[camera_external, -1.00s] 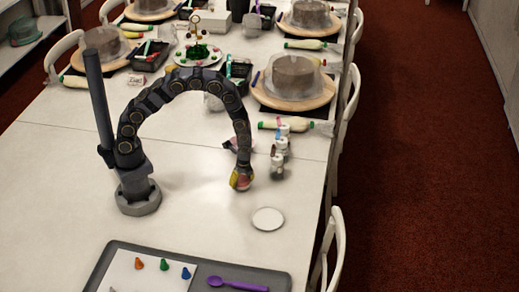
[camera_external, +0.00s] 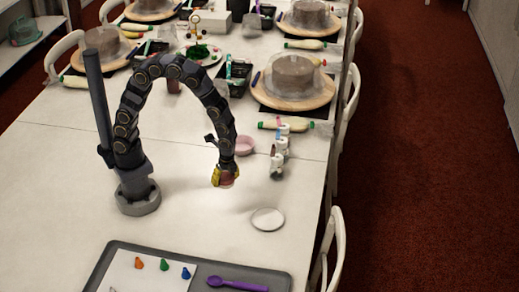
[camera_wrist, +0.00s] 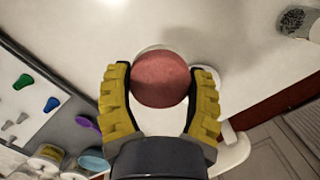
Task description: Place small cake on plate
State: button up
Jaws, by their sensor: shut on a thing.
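A small round reddish-pink cake (camera_wrist: 160,79) sits between the yellow fingers of my gripper (camera_wrist: 160,92) in the wrist view. My gripper is shut on it, with a finger on each side. In the external view my gripper (camera_external: 223,178) and the cake (camera_external: 228,180) are over the white table, up and left of the plate. The small round white plate (camera_external: 267,219) lies empty on the table, apart from the cake. In the wrist view a pale curved rim shows behind the cake, mostly hidden by it.
A grey tray (camera_external: 120,262) with colored piping tips and a purple spoon (camera_external: 238,284) lies at the front. Small white jars (camera_external: 278,158) and a pink bowl (camera_external: 244,145) stand behind the plate. Cake turntables (camera_external: 293,92) fill the far table. Table around the plate is clear.

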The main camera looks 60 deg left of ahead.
jog(key=shift+d+f, duration=0.1)
jog(key=shift+d, duration=0.3)
jog(key=w+d+f, duration=0.4)
jog(key=w+d, duration=0.2)
send_over(267, 218)
notch_tip(267, 218, down, 5)
jog(key=shift+d+f, duration=0.25)
jog(key=shift+f, duration=1.6)
jog(key=o, duration=0.9)
jog(key=shift+f, duration=0.15)
